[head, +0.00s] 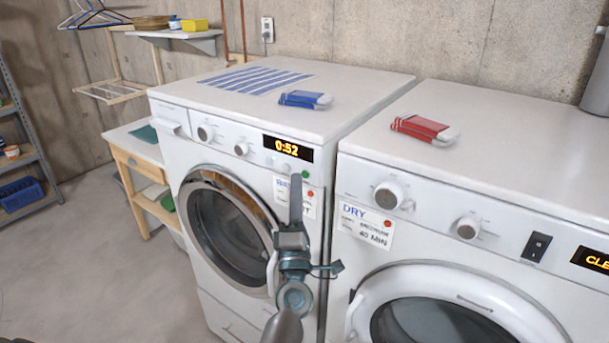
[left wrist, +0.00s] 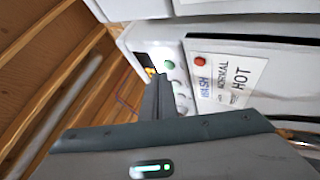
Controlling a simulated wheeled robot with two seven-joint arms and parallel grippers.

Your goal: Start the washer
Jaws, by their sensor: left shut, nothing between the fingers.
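The white washer (head: 180,147) stands left of centre in the head view, its round door closed. Its black display (head: 287,148) reads 0:52. Small buttons sit below the display, with a green button (head: 305,174) at the right end; the green button also shows in the left wrist view (left wrist: 170,65). A label (head: 283,191) reading WASH hangs below the panel, partly hidden by my gripper; in the left wrist view it reads WASH, NORMAL, HOT. My left gripper (head: 296,180) is shut and empty, its fingertips in front of the panel by the buttons. Contact cannot be told. My right gripper is out of view.
The dryer (head: 435,207) stands close on the right, with a DRY label (head: 365,226). A blue packet (head: 305,99) lies on the washer and a red one (head: 424,129) on the dryer. A wooden table (head: 137,165) stands left. Floor at left is clear.

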